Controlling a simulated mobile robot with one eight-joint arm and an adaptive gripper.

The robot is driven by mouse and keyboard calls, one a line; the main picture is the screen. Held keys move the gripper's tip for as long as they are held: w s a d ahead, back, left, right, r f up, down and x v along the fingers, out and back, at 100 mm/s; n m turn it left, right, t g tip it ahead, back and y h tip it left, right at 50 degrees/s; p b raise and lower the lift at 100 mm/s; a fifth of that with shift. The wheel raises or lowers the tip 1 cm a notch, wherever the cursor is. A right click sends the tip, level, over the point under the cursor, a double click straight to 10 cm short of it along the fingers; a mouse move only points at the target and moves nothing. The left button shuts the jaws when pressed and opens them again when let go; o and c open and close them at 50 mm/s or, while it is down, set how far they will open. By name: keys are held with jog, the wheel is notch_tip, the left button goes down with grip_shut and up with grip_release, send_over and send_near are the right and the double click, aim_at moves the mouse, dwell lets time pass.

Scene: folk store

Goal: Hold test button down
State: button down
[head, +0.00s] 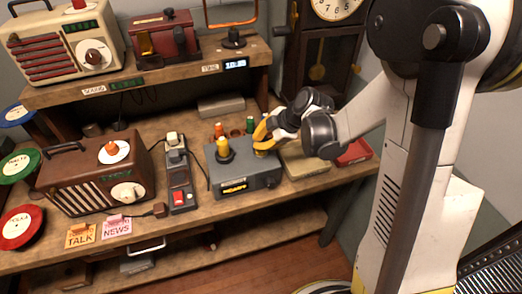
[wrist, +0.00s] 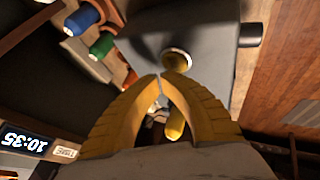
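The grey box (head: 245,180) with a lit yellow display sits on the workbench and fills the top of the wrist view (wrist: 205,20). My gripper (head: 262,146) is over the right part of the box, pointing down. In the wrist view its yellow fingertips (wrist: 162,76) meet, shut, right beside the round part. I cannot tell whether they touch it. A yellow bulb (head: 224,146) stands on the box's left part.
Orange (head: 219,130), green (head: 250,124) and blue bulbs stand behind the box. A device with a red button (head: 178,198) and a brown radio (head: 95,180) are to the left. A red tray (head: 354,153) lies right. A shelf (head: 150,80) with a clock display (head: 235,64) rises behind.

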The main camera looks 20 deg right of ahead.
jog(key=shift+f, duration=0.1)
jog(key=shift+f+b, duration=0.35)
jog(key=shift+b, duration=0.15)
jog(key=shift+f+b, duration=0.5)
jog(key=shift+f, duration=0.05)
dwell(0.4)
jog(key=shift+r, duration=0.15)
dwell(2.0)
jog(key=shift+r+p, duration=0.65)
jog(key=shift+r, duration=0.2)
jog(key=shift+r+p, duration=1.9)
jog(key=shift+r, duration=0.65)
